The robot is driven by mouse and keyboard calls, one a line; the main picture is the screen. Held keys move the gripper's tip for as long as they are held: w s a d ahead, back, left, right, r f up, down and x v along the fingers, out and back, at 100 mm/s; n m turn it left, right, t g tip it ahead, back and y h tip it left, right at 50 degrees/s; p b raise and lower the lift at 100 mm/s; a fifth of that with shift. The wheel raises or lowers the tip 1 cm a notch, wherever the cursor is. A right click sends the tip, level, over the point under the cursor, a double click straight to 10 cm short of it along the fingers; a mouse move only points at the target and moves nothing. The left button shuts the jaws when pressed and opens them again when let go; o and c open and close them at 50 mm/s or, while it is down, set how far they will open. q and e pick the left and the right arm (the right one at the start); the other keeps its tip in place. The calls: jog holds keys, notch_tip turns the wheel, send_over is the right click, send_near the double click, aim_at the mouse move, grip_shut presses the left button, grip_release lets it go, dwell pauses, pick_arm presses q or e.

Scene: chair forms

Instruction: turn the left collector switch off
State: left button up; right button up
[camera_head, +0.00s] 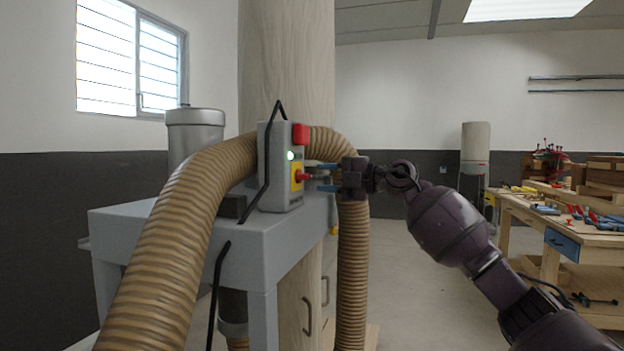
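The collector switch is a grey box (280,180) standing on a grey metal table. Its face has a red block (300,134) at the top, a lit green-white lamp (291,155) and a yellow plate (296,177) with a red knob (304,177) sticking out to the right. My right gripper (321,177) comes in from the right at the knob's height. Its two blue-tipped fingers are apart, one above the other, with the tips close to the knob's end. I cannot tell whether they touch it. My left gripper is not in view.
Ribbed tan hoses (180,240) run in front of and behind the box. The grey table (250,240) holds the box. A workbench (560,235) with several tools stands at the right. Open floor lies between hose and workbench.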

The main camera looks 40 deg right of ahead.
aim_at(309, 176)
jog(key=shift+x, duration=1.75)
grip_shut()
